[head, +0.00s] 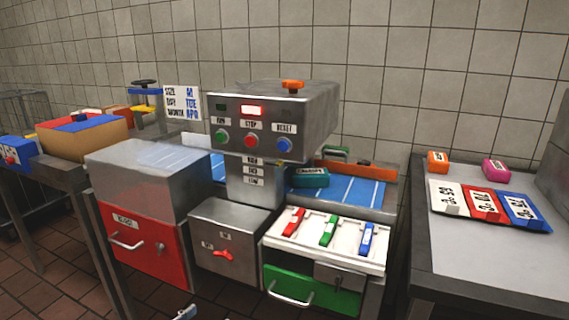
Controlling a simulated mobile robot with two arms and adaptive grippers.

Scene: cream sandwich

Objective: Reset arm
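Neither of my grippers can be clearly made out in the head view. A small grey and blue piece (185,313) shows at the bottom edge, left of the middle; I cannot tell what it is. A grey machine head (318,115) stands in the middle, with a green RUN button (222,138), a red STOP button (251,140) and a blue RESET button (284,145). The lamp above STOP (252,109) glows red. An orange knob (292,85) sits on top.
A teal packet (310,177) lies on the blue conveyor (350,191). A white tray (277,243) holds red, green and blue items. A right table (470,250) carries orange and pink blocks and numbered cards.

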